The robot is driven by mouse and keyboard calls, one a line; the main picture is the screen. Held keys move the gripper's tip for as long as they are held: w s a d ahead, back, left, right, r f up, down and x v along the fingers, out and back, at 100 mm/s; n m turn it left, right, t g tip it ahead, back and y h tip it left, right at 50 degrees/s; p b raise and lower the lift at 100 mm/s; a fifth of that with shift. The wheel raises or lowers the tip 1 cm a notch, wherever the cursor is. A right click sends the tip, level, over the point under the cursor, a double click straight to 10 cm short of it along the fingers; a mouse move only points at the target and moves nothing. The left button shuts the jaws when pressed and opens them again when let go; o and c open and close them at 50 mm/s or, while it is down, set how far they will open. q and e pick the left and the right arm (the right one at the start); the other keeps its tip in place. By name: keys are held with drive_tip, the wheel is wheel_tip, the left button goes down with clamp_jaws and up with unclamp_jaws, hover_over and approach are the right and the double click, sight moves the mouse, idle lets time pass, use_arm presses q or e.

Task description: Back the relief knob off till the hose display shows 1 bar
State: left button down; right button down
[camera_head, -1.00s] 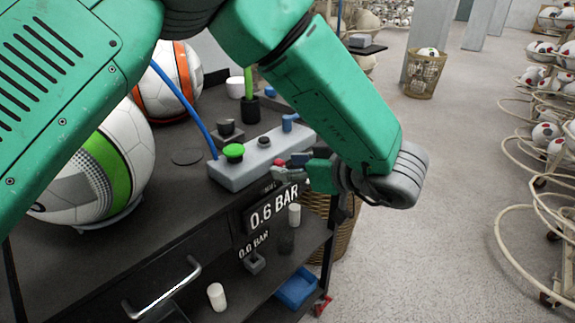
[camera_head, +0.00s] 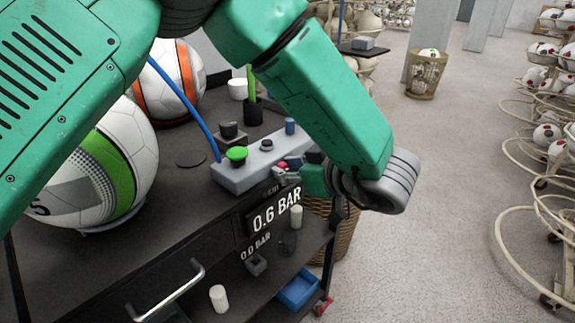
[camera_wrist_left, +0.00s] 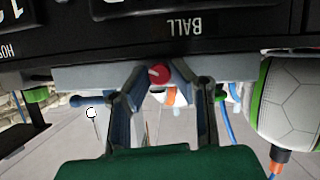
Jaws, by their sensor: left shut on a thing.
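The manifold (camera_head: 240,178) is a grey block on the cart top, with a green button (camera_head: 236,154), a small black knob (camera_head: 266,145) and a blue fitting (camera_head: 290,126). A red knob (camera_head: 280,169) is on its front side. My left gripper (camera_head: 286,168) is shut on the red knob, which also shows between the fingers in the left wrist view (camera_wrist_left: 160,73). A large display (camera_head: 277,210) reads 0.6 BAR and a smaller one (camera_head: 255,246) reads 0.0 BAR. Labels "BALL" and part of "HOS" show upside down in the left wrist view. My right gripper is not in view.
A white and green ball (camera_head: 110,165) and a white and orange ball (camera_head: 170,80) rest on the cart top (camera_head: 150,235). A blue hose (camera_head: 188,105) runs to the manifold. A wicker basket (camera_head: 345,235) stands behind the cart's right end. Open floor lies to the right.

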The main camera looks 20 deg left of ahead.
use_arm(q)
drive_tip(key=shift+d, duration=0.1)
drive_tip(key=c, duration=1.4)
unclamp_jaws()
drive_tip(key=shift+d, duration=0.2)
drive_tip(key=shift+d, duration=0.2)
drive_tip(key=shift+s+d+r, duration=0.15)
drive_tip(key=shift+d, duration=0.05)
drive_tip(key=v, duration=1.1)
drive_tip(key=shift+s+d+r, duration=0.1)
drive_tip(key=shift+d, duration=0.15)
drive_tip(key=shift+a, duration=0.2)
